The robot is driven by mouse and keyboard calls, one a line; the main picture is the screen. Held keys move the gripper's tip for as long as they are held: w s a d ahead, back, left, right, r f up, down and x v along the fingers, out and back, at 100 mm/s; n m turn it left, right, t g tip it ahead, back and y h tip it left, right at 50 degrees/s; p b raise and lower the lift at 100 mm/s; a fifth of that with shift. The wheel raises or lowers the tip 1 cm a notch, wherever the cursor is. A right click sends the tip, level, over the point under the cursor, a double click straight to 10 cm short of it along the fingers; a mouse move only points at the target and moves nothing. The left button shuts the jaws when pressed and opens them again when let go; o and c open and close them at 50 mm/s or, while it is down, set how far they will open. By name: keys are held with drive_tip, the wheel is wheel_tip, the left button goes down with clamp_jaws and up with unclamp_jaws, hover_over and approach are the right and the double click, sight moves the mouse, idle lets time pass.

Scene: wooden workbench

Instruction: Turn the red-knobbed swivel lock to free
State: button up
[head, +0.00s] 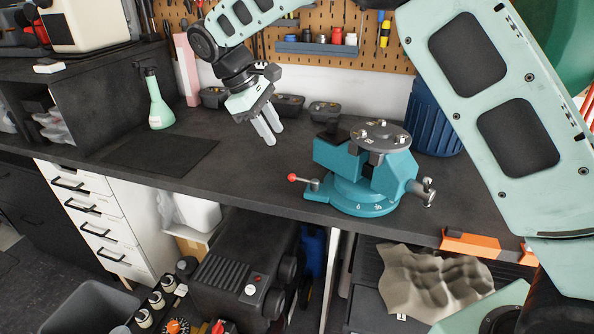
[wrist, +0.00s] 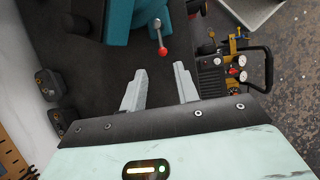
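The swivel lock's red knob (head: 292,177) is on a short lever at the left of the teal vise (head: 350,193), low at its round base. The red knob also shows in the wrist view (wrist: 163,52), on its metal lever (wrist: 157,33) below the teal vise body (wrist: 120,22). My gripper (head: 268,133) hangs above the bench, up and left of the knob in the head view, apart from it. In the wrist view my gripper (wrist: 160,90) has its two fingers spread with nothing between them. The knob lies beyond the fingertips.
The dark workbench (head: 225,160) has clear room left of the vise, with a black mat (head: 160,155). A green spray bottle (head: 158,105) and small dark bins (head: 289,105) stand towards the back. A blue bucket (head: 433,125) is behind the vise. The vise handle (head: 427,188) sticks out right.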

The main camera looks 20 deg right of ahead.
sight(297, 179)
drive_tip(key=p+x, duration=0.2)
drive_tip(key=x, duration=1.1)
drive_tip(key=shift+d+f, duration=0.15)
drive_tip(key=shift+f, duration=0.15)
clamp_jaws()
